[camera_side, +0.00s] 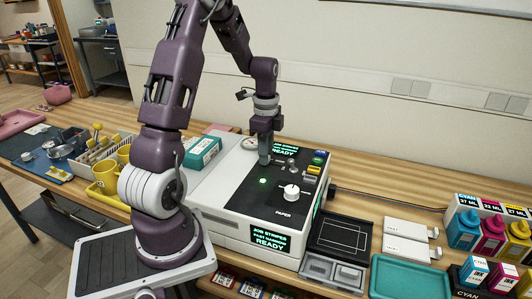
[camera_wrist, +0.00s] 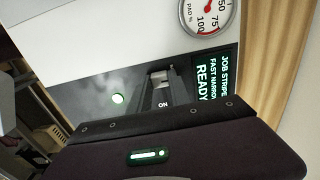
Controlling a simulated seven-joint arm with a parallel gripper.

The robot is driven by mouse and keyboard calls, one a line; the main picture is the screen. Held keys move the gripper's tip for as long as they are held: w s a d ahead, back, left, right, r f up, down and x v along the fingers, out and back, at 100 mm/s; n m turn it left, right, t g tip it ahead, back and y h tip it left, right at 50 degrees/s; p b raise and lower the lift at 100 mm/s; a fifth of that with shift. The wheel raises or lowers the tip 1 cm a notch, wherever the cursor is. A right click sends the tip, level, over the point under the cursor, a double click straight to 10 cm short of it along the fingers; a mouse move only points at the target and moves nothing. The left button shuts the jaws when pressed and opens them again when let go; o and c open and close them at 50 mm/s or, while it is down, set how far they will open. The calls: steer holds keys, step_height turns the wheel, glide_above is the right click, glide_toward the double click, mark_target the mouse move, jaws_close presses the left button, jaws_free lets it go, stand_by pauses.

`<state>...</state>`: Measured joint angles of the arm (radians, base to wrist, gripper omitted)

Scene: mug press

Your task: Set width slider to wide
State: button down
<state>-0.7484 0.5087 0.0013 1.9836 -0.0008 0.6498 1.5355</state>
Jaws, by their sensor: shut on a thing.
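The white press (camera_side: 215,195) has a black control panel (camera_side: 250,190) on top. My gripper (camera_side: 265,160) points down onto this panel, its fingertips at panel level beside small grey levers (camera_side: 291,163). In the wrist view my gripper (camera_wrist: 163,80) is shut on a small control there, mostly hidden by the fingers. I cannot read the control's own label; "ON" shows close by. The front display (camera_side: 270,237) reads job stripes, fast narrow, ready. The same words show on the display (camera_wrist: 207,75) in the wrist view. A green light (camera_wrist: 118,99) glows on the panel.
A round gauge (camera_wrist: 207,15) is close by. Ink bottles (camera_side: 490,235), a teal tray (camera_side: 408,278) and yellow mugs (camera_side: 106,177) are farther off.

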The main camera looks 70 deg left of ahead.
mark_target(279, 166)
stand_by(0.3)
steer(key=shift+w+d, duration=1.5)
steer(key=c, duration=1.2)
jaws_free()
step_height(279, 166, up, 7)
steer(key=shift+r, duration=0.1)
